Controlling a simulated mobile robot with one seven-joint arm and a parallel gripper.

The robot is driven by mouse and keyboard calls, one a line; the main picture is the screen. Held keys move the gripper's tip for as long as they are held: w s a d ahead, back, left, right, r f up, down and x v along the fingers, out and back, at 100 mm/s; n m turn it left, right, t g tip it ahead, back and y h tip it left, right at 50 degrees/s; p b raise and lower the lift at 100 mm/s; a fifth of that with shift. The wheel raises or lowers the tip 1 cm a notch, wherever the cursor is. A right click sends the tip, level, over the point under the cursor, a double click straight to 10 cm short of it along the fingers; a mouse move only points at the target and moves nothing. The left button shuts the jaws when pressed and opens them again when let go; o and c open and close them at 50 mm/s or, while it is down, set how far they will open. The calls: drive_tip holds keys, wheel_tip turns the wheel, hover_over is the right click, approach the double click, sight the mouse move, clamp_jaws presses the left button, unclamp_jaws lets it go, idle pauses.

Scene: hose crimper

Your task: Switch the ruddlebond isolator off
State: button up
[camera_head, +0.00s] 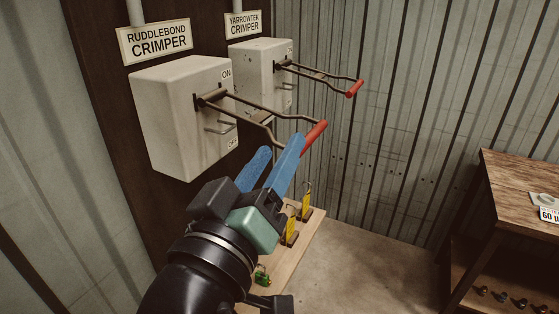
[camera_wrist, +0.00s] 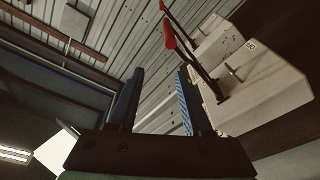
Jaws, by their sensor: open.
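The ruddlebond isolator (camera_head: 180,115) is a pale box on a dark board, under a sign reading RUDDLEBOND CRIMPER. Its forked lever juts out from the box front, between the ON label above and the OFF label below, and ends in a red grip (camera_head: 314,137). My gripper (camera_head: 279,147) has blue fingers, open and empty, just below the lever. One finger hides part of the lever near the red grip. In the wrist view the red grip (camera_wrist: 169,34) lies beyond the fingertips, not between them, and the box (camera_wrist: 265,95) is at right.
The yarrowtek isolator (camera_head: 258,75), with a similar lever and red grip (camera_head: 355,88), is just right and behind. Below, a wooden shelf (camera_head: 312,232) holds yellow-tagged items (camera_head: 306,205) and a green padlock (camera_head: 262,276). A wooden table (camera_head: 520,180) stands at right.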

drive_tip(key=shift+s+d+r+m+t+y+b, duration=0.1)
drive_tip(key=shift+d+r+m+t+y+b, duration=0.2)
drive_tip(key=shift+r+t+b, duration=0.35)
drive_tip(key=shift+d+r+m+t+y+b, duration=0.1)
drive_tip(key=shift+r+m+t+y+b, duration=0.25)
drive_tip(key=shift+r, duration=0.45)
drive_tip(key=shift+a, duration=0.1)
